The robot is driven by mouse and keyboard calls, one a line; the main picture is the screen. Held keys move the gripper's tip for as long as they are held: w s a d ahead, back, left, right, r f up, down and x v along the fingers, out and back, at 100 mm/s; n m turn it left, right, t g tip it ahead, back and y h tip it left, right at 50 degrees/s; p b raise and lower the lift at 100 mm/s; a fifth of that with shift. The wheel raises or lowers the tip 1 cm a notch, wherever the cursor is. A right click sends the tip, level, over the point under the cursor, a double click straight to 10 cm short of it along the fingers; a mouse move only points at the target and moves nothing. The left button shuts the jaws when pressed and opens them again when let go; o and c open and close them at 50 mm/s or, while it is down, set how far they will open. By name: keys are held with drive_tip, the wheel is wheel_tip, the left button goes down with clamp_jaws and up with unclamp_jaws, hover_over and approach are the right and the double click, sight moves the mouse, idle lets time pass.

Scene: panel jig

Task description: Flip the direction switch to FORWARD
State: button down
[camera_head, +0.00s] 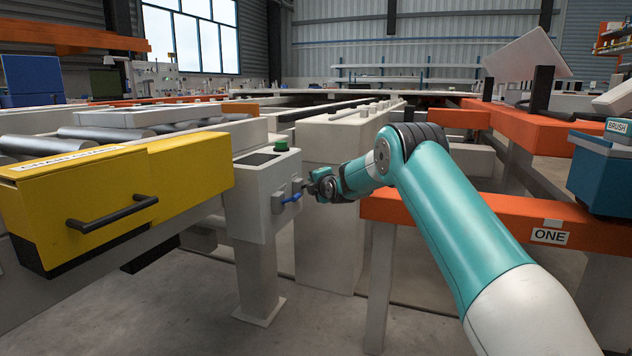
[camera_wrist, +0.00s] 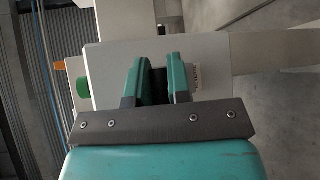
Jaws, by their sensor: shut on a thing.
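The pale grey control box (camera_head: 268,195) stands on a post left of centre in the head view and also shows in the wrist view (camera_wrist: 112,62). A blue lever (camera_head: 292,198) sticks out from its front. My gripper (camera_head: 313,187) is at the right part of that front, just beside the lever. In the wrist view my gripper (camera_wrist: 158,72) has its two green fingers close together on a dark part, which I take to be the direction switch (camera_wrist: 159,84). The fingers hide most of it, so its position cannot be told. A small label beside the right finger is unreadable.
A green button (camera_head: 281,146) is on top of the box. A yellow drawer unit (camera_head: 150,190) with a black handle stands to the left. An orange beam (camera_head: 480,220) marked ONE runs at the right, with a teal BRUSH box (camera_head: 605,170) above it. Floor lies open below.

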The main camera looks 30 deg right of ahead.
drive_tip(key=shift+w+a+r, duration=0.15)
drive_tip(key=shift+a+r, duration=0.1)
drive_tip(key=c, duration=1.1)
unclamp_jaws()
drive_tip(key=shift+f, duration=0.15)
drive_tip(key=shift+d, duration=0.1)
drive_tip(key=p+v, duration=0.4)
drive_tip(key=v, duration=1.3)
drive_tip(key=shift+s, duration=0.3)
